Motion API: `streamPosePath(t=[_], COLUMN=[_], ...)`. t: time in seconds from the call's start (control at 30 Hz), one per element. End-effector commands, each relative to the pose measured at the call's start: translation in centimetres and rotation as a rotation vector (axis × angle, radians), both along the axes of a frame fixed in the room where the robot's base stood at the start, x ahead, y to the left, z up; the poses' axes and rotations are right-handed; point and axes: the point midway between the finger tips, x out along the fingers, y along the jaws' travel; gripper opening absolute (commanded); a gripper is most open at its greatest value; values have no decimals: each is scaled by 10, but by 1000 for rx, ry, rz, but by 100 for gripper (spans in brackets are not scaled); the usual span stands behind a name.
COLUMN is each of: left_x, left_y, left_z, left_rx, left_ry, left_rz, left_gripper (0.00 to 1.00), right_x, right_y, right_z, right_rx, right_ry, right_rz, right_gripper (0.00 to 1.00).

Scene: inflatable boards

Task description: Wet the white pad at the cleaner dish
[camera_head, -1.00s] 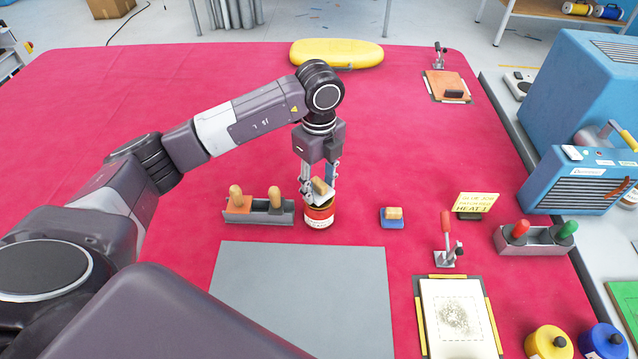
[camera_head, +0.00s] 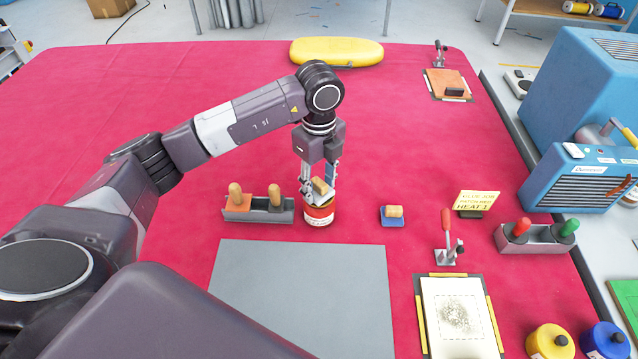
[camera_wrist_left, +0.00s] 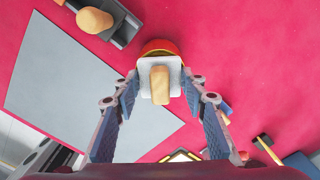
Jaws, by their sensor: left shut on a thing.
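The white pad (camera_wrist_left: 146,82) has a wooden handle and sits at the mouth of the cleaner dish, a round red and yellow container (camera_head: 319,215). My left gripper (camera_head: 319,186) points down over the dish, shut on the pad's handle. In the left wrist view the handle (camera_wrist_left: 160,86) is between the fingers, and the dish (camera_wrist_left: 163,46) shows behind the pad. The pad hides most of the dish's inside, so I cannot see any liquid or tell whether the pad touches it. My right gripper is not in view.
A holder (camera_head: 258,214) with two wooden-handled tools is left of the dish. A blue pad (camera_head: 391,220) is to its right. A grey mat (camera_head: 300,295) lies in front. A red-handled clamp (camera_head: 446,240) and a framed sheet (camera_head: 458,330) are farther right.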

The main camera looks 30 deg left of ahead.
Motion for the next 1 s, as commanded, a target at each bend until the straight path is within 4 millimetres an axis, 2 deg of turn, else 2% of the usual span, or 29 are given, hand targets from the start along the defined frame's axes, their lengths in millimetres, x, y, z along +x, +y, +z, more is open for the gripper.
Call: streamPosePath(t=[1.0], left_x=[0], left_y=[0], left_z=[-12], left_rx=[0], left_ry=[1], left_rz=[0], left_gripper=[20], right_x=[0], right_y=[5], right_z=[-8], right_rx=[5], right_ry=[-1], right_rz=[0], right_gripper=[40])
